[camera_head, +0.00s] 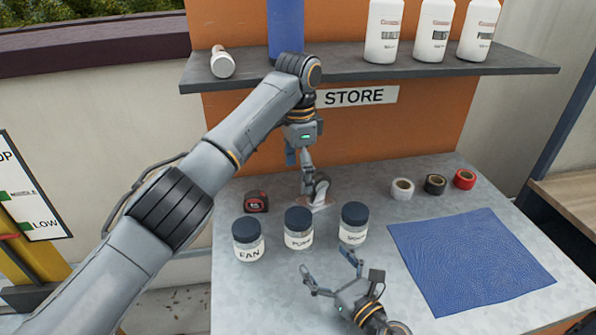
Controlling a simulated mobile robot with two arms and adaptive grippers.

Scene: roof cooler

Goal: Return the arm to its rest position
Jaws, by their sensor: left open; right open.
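My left arm reaches in from the left, across the picture. My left gripper (312,188) points down at its end, low over the back of the grey table (290,315), behind the jars. It is open; its fingers partly cover a small pale patch on the table, and I cannot tell what that is. My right gripper (327,264) is at the front of the table, in front of the jars. It is open, with its fingers spread toward the jars and nothing seen between them.
Dark-lidded jars (249,240), (299,229), (353,224) stand between the grippers. A tape measure (256,201) lies left of my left gripper. Tape rolls (402,189) and a blue mat (470,260) are at right. A shelf (350,75) with bottles (433,32) overhangs the back.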

